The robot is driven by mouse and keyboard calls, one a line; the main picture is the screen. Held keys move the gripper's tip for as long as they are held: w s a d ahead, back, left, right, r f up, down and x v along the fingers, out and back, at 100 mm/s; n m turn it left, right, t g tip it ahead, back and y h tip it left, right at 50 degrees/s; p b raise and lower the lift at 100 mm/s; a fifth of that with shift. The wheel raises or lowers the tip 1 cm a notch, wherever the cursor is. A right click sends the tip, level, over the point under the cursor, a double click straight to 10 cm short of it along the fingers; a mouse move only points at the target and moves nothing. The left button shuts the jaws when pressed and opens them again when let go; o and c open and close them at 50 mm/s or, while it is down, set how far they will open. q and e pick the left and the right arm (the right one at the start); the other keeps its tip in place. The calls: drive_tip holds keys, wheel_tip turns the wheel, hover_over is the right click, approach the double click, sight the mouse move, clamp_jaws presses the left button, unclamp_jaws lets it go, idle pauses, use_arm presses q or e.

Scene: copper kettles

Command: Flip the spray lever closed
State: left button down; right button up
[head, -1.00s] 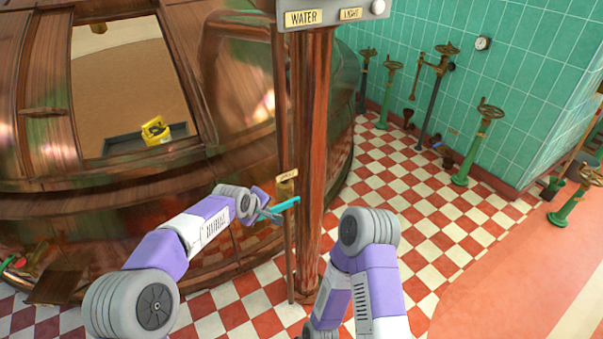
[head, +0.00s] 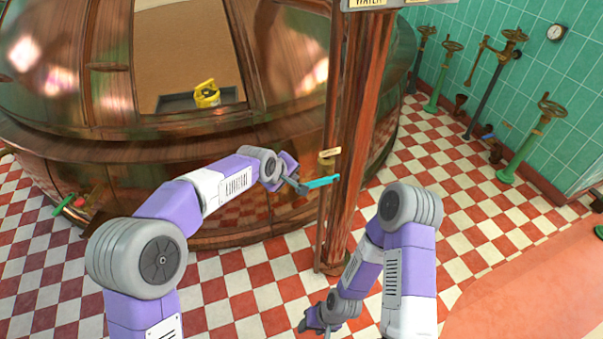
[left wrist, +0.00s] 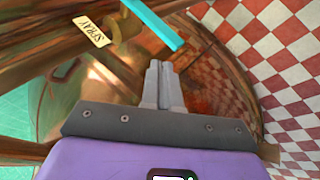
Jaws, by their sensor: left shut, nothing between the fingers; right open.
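There the lever (left wrist: 155,24) slants across the top, beside a brass fitting (left wrist: 121,27). My left gripper (head: 301,189) is at the lever's left end in the head view. In the left wrist view its fingertips (left wrist: 160,67) are together and empty, just below the lever; I cannot tell whether they touch it. My right gripper (head: 309,325) is open and low, near the floor, far from the lever.
Green valve stands (head: 530,140) line the tiled wall.

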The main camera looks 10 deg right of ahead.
use_arm(q)
drive_tip(key=shift+s+a+r, duration=0.6)
drive_tip(key=shift+a, duration=0.2)
drive_tip(key=shift+s+a+r, duration=0.55)
drive_tip(key=shift+a, duration=0.25)
drive_tip(key=s+a+f+m+g, duration=0.1)
drive_tip(key=s+a+f, duration=0.3)
drive_tip(key=f, duration=0.4)
drive_tip(key=s+a+f+g+y, duration=0.1)
drive_tip(key=s+a+f, duration=0.2)
drive_tip(key=f, duration=0.5)
drive_tip(key=s+a+f+m+g, duration=0.1)
drive_tip(key=s+a+f, duration=0.3)
drive_tip(key=f, duration=0.4)
drive_tip(key=s+a+f+g, duration=0.1)
drive_tip(key=s+a+f, duration=0.2)
drive_tip(key=s, duration=0.6)
drive_tip(key=s+a+f+g+p, duration=0.1)
drive_tip(key=s+a+f, duration=0.2)
drive_tip(key=s+f, duration=0.3)
drive_tip(key=s, duration=0.3)
drive_tip(key=shift+m, duration=0.3)
